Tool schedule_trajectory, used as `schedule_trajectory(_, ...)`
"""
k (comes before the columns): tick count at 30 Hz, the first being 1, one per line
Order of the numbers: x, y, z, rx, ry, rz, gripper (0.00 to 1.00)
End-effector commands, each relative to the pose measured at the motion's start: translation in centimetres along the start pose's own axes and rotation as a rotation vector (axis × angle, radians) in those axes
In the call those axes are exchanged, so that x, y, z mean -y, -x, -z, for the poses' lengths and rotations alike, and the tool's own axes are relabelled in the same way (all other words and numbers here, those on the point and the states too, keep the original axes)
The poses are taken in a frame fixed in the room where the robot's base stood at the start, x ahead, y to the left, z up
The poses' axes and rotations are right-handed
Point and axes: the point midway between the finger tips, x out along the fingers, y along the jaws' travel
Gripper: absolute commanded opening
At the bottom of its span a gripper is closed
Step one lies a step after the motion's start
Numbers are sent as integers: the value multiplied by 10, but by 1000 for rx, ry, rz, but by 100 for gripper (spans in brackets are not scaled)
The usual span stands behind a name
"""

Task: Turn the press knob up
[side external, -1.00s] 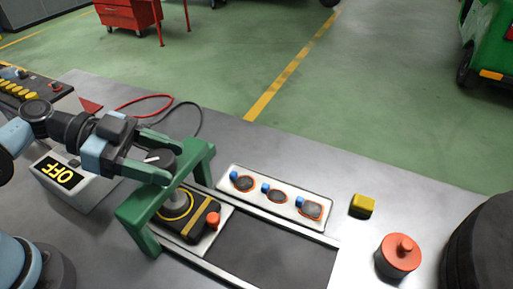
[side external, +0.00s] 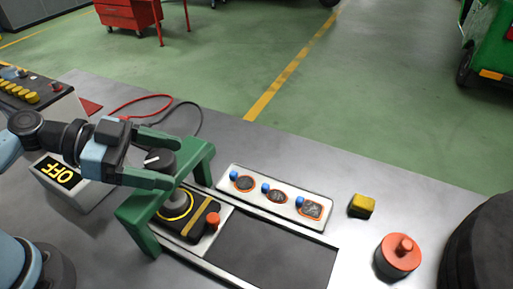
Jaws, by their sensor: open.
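The press knob (side external: 160,160) is dark and round with a white pointer line. It sits at the green press frame (side external: 203,158), above a black block with a yellow stripe (side external: 187,228). My gripper (side external: 168,162) is open, with one finger on the far side of the knob and one on the near side. Whether either finger touches the knob cannot be told. The near finger hides part of the knob's lower side and some of the frame.
A white box with a yellow OFF display (side external: 57,171) stands at the left. A white panel with blue buttons (side external: 275,194), a yellow block (side external: 362,206) and a red knobbed cylinder (side external: 398,255) lie to the right. Red and black cables (side external: 150,97) lie behind.

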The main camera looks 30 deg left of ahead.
Motion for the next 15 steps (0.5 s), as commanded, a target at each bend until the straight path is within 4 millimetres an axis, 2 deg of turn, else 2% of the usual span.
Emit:
schedule_trajectory(8,1,4,0,1,2,4,79)
schedule_trajectory(15,1,21,0,0,3,6,79)
